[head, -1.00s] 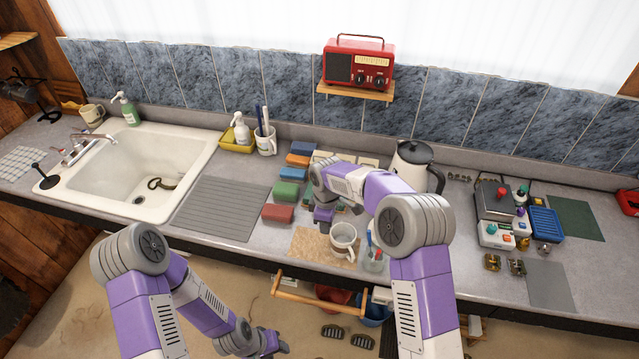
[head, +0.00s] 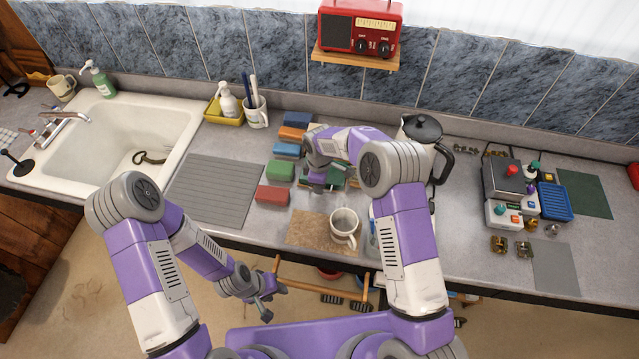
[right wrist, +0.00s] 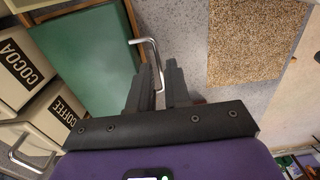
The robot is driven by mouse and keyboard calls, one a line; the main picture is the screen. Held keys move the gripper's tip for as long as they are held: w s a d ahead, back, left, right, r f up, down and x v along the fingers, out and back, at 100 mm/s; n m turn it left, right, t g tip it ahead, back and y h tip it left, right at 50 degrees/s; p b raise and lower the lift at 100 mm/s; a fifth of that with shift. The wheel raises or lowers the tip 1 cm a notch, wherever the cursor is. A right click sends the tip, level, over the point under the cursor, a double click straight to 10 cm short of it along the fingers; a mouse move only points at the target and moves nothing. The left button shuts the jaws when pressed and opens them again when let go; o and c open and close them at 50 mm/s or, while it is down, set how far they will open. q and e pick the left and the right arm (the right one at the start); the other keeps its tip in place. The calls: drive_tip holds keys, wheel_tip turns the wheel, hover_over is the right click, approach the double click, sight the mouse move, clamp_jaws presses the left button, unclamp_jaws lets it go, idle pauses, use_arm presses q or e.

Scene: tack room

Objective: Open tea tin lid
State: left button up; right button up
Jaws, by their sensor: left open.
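In the right wrist view a flat green surface (right wrist: 90,50) lies beside cream tins labelled COCOA (right wrist: 25,68) and COFFEE (right wrist: 60,112). A bent metal handle (right wrist: 150,44) stands at its right edge. No TEA label shows, so I cannot confirm which part is the tea tin's lid. My right gripper (right wrist: 159,66) has its fingers apart, with the handle's end between them; contact is unclear. In the head view my right gripper (head: 318,184) is low over the counter, and my arm hides most of the tins. My left gripper (head: 266,300) is open and empty, below the counter's front edge.
A white mug (head: 343,228) stands on a cork mat (head: 305,232) in front of my right gripper. Several coloured blocks (head: 280,170) lie to its left. A kettle (head: 421,130) stands behind my right arm. The grey ribbed mat (head: 212,190) is bare.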

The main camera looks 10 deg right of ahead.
drive_tip(key=shift+f, duration=0.2)
clamp_jaws()
idle(1.3)
